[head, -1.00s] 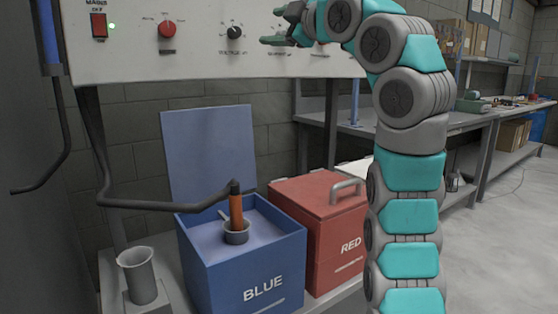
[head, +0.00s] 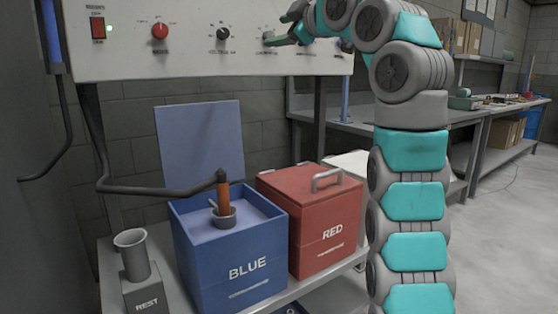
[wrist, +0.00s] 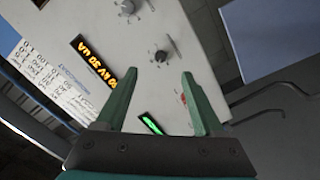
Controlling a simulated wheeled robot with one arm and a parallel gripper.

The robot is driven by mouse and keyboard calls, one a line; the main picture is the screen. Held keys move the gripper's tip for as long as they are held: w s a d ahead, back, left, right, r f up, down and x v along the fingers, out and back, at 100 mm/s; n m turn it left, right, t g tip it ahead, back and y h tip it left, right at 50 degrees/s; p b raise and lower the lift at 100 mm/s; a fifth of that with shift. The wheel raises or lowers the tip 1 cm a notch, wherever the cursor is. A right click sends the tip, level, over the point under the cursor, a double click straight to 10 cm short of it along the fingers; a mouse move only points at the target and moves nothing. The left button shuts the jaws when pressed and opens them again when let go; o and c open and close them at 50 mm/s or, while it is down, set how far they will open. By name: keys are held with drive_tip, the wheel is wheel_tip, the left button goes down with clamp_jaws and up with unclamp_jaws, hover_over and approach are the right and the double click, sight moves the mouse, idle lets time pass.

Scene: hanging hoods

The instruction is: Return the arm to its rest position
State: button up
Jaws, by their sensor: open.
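My arm is teal and grey and rises at the right of the head view, bending left at the top. My gripper (head: 283,38) is in front of the right part of the white control panel (head: 180,45). In the wrist view, its two green fingers (wrist: 157,105) are spread apart with nothing between them. The panel (wrist: 195,60) fills much of the wrist view behind the fingers, with a dark knob and an orange lit display (wrist: 94,62). I cannot tell the exact gap between the fingertips and the panel.
A grey holder (head: 134,255) marked REST is at left. Open floor (head: 500,230) lies at right.

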drive_tip(key=w+d+f+m+g+h, duration=0.3)
drive_tip(key=d+f+m+h, duration=0.15)
drive_tip(key=f+m, duration=0.4)
drive_tip(key=s+d+f+m+g+h, duration=0.15)
drive_tip(key=s+f, duration=0.25)
drive_tip(key=f, duration=0.4)
drive_tip(key=s+d+f+m+g, duration=0.25)
drive_tip(key=s+f, duration=0.25)
drive_tip(key=f, duration=0.4)
drive_tip(key=s+d+f+m+g+h, duration=0.1)
drive_tip(key=s+d+f+g, duration=0.1)
drive_tip(key=s+f, duration=0.9)
drive_tip(key=s+d+f+m+g+h, duration=0.1)
drive_tip(key=s+f+g, duration=0.3)
drive_tip(key=s+f, duration=0.7)
drive_tip(key=s+d+f+m+g+h, duration=0.1)
drive_tip(key=s+d+f+m+g, duration=0.1)
drive_tip(key=s+f, duration=0.9)
drive_tip(key=s+d+g, duration=0.1)
drive_tip(key=s, duration=0.8)
drive_tip(key=shift+g, duration=0.4)
drive_tip(key=shift+r, duration=0.1)
